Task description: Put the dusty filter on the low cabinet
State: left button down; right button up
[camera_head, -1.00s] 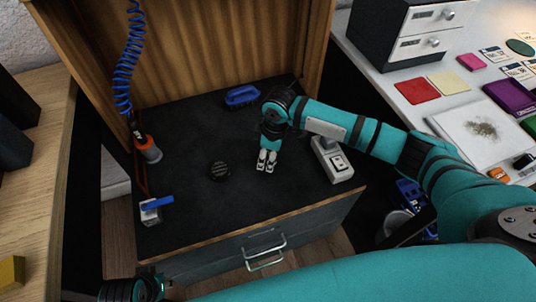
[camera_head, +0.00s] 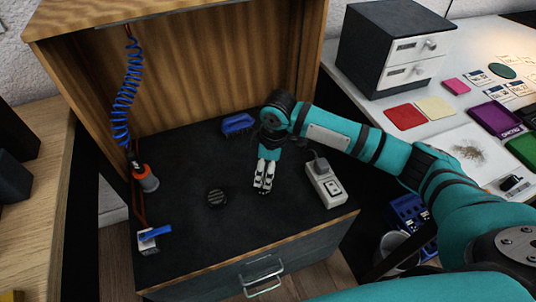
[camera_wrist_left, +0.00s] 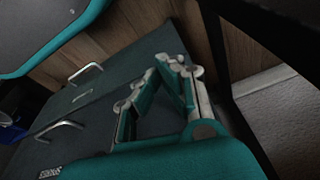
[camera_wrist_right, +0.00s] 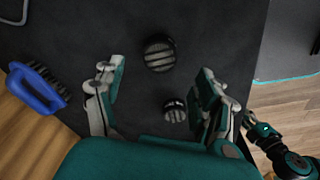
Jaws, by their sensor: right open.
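A dark round slotted disc (camera_head: 217,196), which looks like the filter, lies on the black top of the low cabinet (camera_head: 180,240). My open, empty right gripper (camera_head: 264,189) points down just right of it. In the right wrist view two round slotted pieces show: a larger one (camera_wrist_right: 159,52) ahead of the fingertips (camera_wrist_right: 162,72) and a smaller one (camera_wrist_right: 175,109) between the fingers. I cannot tell which is the dusty filter; the head view shows only one. My left gripper (camera_wrist_left: 160,70) looks shut and empty, near the cabinet's front.
A blue brush (camera_head: 238,125) lies behind the gripper. A white switch box (camera_head: 325,184) stands to its right. A blue-handled tool (camera_head: 152,237) and an orange-ended hose fitting (camera_head: 145,178) are at the left. The front middle of the top is clear.

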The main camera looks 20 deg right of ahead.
pick_arm(q)
jog(key=shift+s+f+p, duration=0.15)
jog(key=shift+s+f, duration=0.05)
jog(key=shift+f, duration=0.45)
jog(key=shift+s+f+p, duration=0.1)
jog(key=shift+s+f, duration=0.15)
jog(key=shift+f, duration=0.35)
jog(key=shift+s+f+p, duration=0.15)
jog(key=shift+s+f, duration=0.05)
jog(key=shift+f, duration=0.45)
pick_arm(e)
jog(key=shift+s+d+r, duration=0.1)
jog(key=shift+r, duration=1.05)
jog(key=shift+s+d+r, duration=0.1)
jog(key=shift+r, duration=1)
